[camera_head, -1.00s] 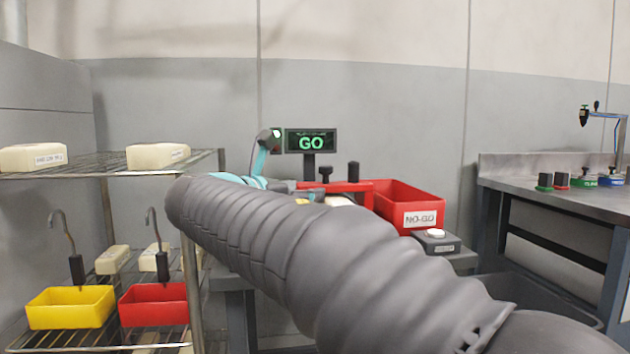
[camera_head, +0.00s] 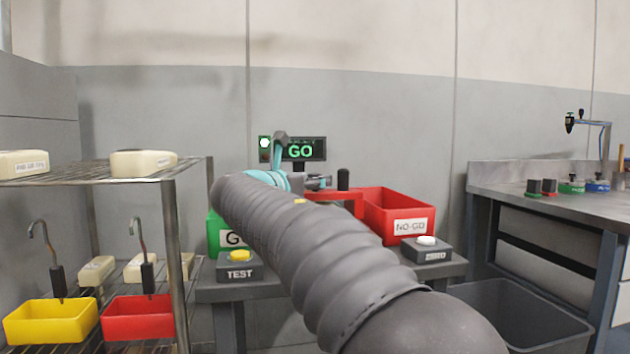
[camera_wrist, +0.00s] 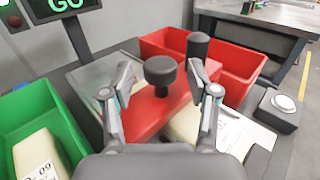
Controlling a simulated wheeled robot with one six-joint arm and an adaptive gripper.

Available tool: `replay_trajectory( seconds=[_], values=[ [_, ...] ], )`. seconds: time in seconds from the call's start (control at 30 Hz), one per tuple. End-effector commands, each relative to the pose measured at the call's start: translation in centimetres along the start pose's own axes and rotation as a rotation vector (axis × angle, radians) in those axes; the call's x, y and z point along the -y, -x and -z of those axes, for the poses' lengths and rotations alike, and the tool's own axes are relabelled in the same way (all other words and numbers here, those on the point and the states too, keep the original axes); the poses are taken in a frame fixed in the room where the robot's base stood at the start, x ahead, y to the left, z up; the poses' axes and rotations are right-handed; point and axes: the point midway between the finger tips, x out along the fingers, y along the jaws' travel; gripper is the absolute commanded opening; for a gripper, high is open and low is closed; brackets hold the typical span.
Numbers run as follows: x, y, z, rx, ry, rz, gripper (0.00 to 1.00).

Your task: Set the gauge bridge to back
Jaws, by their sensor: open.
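The red gauge bridge (camera_wrist: 146,118) stands on the bench fixture in the wrist view, with a black mushroom knob (camera_wrist: 160,75) on top and a black post (camera_wrist: 198,47) behind it. The bridge also shows in the head view (camera_head: 353,202), partly hidden by my arm. My gripper (camera_wrist: 160,78) is open, with one finger on each side of the knob; I cannot tell whether either finger touches it. A cream block (camera_wrist: 186,126) lies partly under the bridge, beside a white paper label.
A red NO-GO bin (camera_head: 400,210) stands right of the bridge and a green bin (camera_wrist: 38,108) holding a cream block stands left. A yellow TEST button (camera_head: 240,256) and a white button (camera_head: 427,241) sit at the bench front. The display (camera_head: 304,149) reads GO.

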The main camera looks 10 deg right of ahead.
Motion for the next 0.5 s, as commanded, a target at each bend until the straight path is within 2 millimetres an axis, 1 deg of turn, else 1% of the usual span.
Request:
replay_trajectory(
  seconds=[0.03, 0.1, 0.2, 0.47, 0.5],
  values=[
    [0.04, -0.54, 0.01, 0.0, 0.0, 0.002, 0.59],
    [0.03, -1.01, 0.02, 0.0, 0.0, 0.001, 0.59],
    [0.02, -1.4, 0.01, 0.0, 0.0, 0.0, 0.59],
    [0.01, -1.48, 0.0, 0.0, 0.0, 0.0, 0.59],
    [0.01, -1.47, 0.0, 0.0, 0.0, 0.0, 0.55]
  ],
)
